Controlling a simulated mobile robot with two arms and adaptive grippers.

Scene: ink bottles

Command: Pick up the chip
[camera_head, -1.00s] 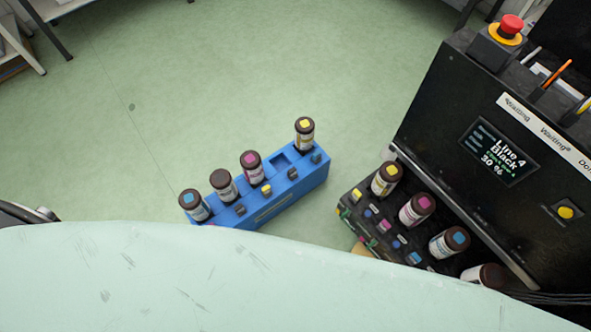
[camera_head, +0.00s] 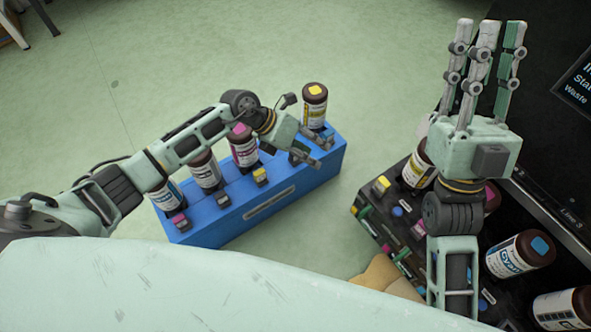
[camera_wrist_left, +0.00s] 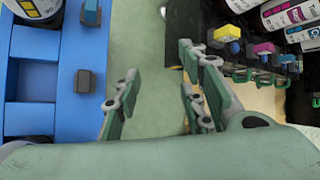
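Small chips with coloured tops stand along the front of a blue rack (camera_head: 240,222): a magenta one (camera_head: 180,223), a grey one (camera_head: 222,200), a yellow one (camera_head: 260,177). The left wrist view shows a dark chip (camera_wrist_left: 84,80) and a blue one (camera_wrist_left: 91,12) on it. More chips, including a yellow one (camera_head: 381,185), sit on the black machine's shelf. My left gripper (camera_head: 318,150) is over the rack's right end; its fingers (camera_wrist_left: 155,78) are apart and empty, beside the dark chip. My right gripper (camera_head: 487,58) is raised above the machine, fingers spread and empty.
Brown ink bottles stand in the rack, one with a yellow cap mark (camera_head: 314,103) near my left gripper. More bottles, one blue-marked (camera_head: 520,253), stand at the machine. Green floor shows between rack and machine. My pale body covers the lower left.

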